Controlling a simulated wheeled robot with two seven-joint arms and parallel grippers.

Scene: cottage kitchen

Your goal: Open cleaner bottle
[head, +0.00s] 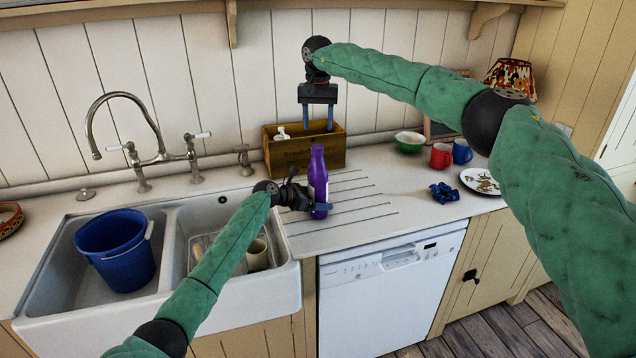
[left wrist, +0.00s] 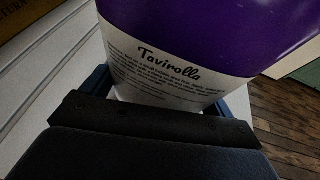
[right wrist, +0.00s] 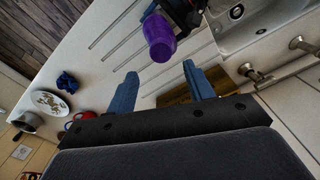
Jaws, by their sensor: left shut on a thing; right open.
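The cleaner bottle (head: 318,172) is purple with a white label and stands upright on the counter right of the sink. My left gripper (head: 318,207) is shut around its lower part; the label fills much of the left wrist view (left wrist: 165,65). My right gripper (head: 317,128) is open and empty, pointing down above the wooden box behind the bottle. In the right wrist view the bottle (right wrist: 158,38) lies beyond the open blue fingers (right wrist: 165,88), apart from them. The bottle's top is narrow and purple; I cannot tell a separate cap.
The wooden box (head: 330,156) stands against the wall and holds a white-topped item. A green bowl (head: 409,141), red mug (head: 441,156), blue mug (head: 462,152), blue cloth (head: 443,192) and plate (head: 480,181) are to the right. The sink (head: 192,295) with a blue bucket (head: 118,250) is left.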

